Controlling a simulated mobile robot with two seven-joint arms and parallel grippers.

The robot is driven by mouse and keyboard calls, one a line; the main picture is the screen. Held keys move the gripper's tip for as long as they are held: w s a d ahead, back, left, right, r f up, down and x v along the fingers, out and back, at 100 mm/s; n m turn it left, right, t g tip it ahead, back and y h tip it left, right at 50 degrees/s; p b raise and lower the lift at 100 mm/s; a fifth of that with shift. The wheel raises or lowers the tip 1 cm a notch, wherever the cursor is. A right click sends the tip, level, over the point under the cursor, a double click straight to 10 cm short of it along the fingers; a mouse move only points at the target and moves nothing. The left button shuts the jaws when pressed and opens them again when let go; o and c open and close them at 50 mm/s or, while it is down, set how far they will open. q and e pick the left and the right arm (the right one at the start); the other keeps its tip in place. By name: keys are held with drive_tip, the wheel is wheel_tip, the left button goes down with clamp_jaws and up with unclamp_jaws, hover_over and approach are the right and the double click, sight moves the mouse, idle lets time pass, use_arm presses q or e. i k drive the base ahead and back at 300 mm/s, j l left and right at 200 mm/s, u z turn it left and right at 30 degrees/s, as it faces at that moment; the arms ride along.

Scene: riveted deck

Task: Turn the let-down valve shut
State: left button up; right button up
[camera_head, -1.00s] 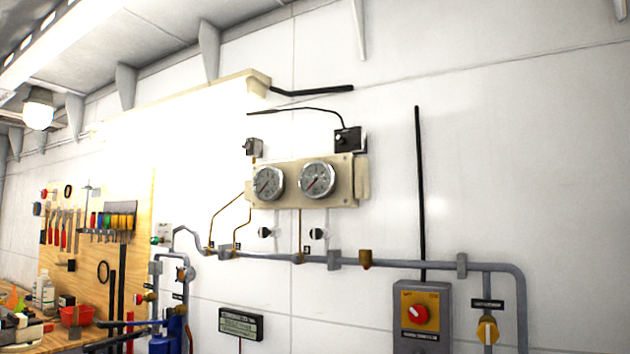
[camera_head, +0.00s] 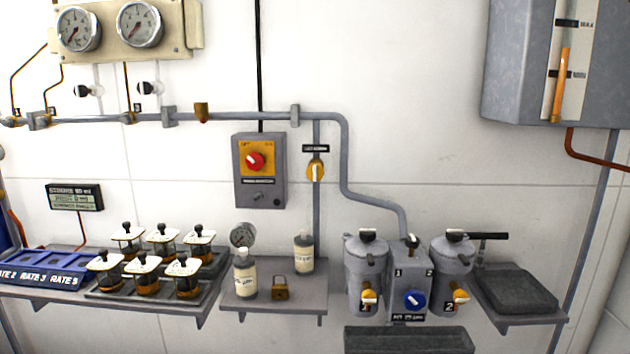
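A yellow valve (camera_head: 315,171) with a pale upright handle sits on the thin vertical pipe right of the middle of the head view. A small dark label (camera_head: 315,148) is just above it; its print is too small to read with certainty, but this looks like the let-down valve. The handle appears in line with the pipe. Neither of my grippers is in view.
A grey switch box (camera_head: 260,190) with a red knob is left of the valve. Below are a small shelf (camera_head: 275,297) with bottles and a padlock, and two grey canisters (camera_head: 366,262) (camera_head: 453,262) around a blue knob (camera_head: 414,300). A grey tank (camera_head: 520,70) hangs upper right.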

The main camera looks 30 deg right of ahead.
sight(314, 172)
drive_tip(key=z, duration=1)
drive_tip(key=i+j+z, duration=0.1)
drive_tip(key=j+z, duration=0.15)
drive_tip(key=z, duration=0.25)
drive_tip(key=i+j+z, duration=0.1)
drive_tip(key=j+z, duration=0.15)
drive_tip(key=z, duration=0.25)
drive_tip(key=j+z, duration=0.5)
drive_tip(key=j, duration=0.2)
